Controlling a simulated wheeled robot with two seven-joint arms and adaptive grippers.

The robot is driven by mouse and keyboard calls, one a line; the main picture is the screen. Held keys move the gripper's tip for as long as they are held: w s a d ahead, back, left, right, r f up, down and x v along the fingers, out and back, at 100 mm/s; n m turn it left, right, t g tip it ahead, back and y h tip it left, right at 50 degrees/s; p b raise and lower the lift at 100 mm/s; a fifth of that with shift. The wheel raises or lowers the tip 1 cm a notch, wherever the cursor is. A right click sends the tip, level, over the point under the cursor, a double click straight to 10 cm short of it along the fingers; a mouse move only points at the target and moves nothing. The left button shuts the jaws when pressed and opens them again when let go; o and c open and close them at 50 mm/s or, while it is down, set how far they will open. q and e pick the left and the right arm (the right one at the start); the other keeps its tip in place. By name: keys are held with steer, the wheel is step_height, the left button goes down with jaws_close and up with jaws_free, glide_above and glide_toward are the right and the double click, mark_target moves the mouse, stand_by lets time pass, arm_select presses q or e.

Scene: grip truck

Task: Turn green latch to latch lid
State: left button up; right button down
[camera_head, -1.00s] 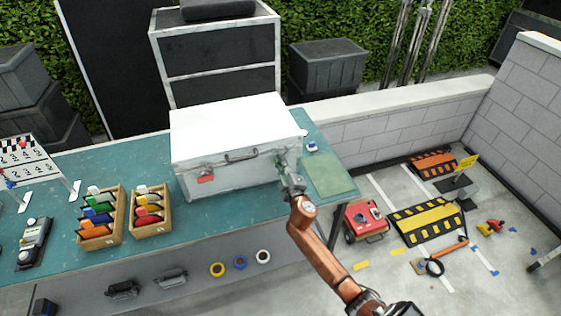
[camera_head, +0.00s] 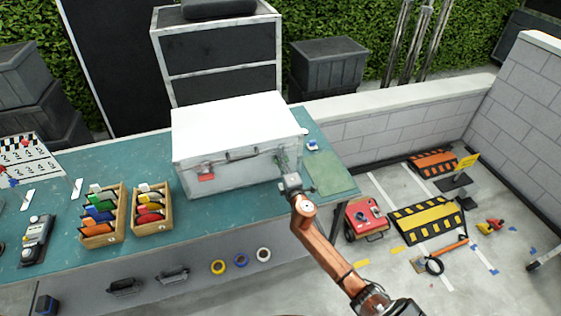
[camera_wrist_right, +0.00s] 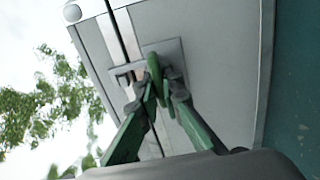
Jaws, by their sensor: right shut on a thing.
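The white case (camera_head: 236,145) with its lid down stands on the green worktop. A red latch (camera_head: 205,177) is at the left of its front face. The green latch (camera_wrist_right: 155,75) is at the right of the front face, on a square metal plate beside the lid seam, between my fingertips in the right wrist view. My right gripper (camera_wrist_right: 159,92) is shut on the green latch; in the head view the gripper (camera_head: 284,163) is at the right part of the case front. The fingers hide part of the latch. My left gripper is not in view.
Two wooden trays of coloured items (camera_head: 151,222) stand left of the case. A green mat (camera_head: 330,175) lies right of it. A low block wall (camera_head: 400,125) runs behind. Below right, a red machine (camera_head: 365,217) and a yellow-black ramp (camera_head: 428,220) stand on the floor.

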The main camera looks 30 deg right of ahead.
steer(key=shift+f, duration=0.1)
steer(key=c, duration=2.1)
jaws_free()
steer(key=v, duration=1.2)
steer(key=shift+s+d, duration=0.1)
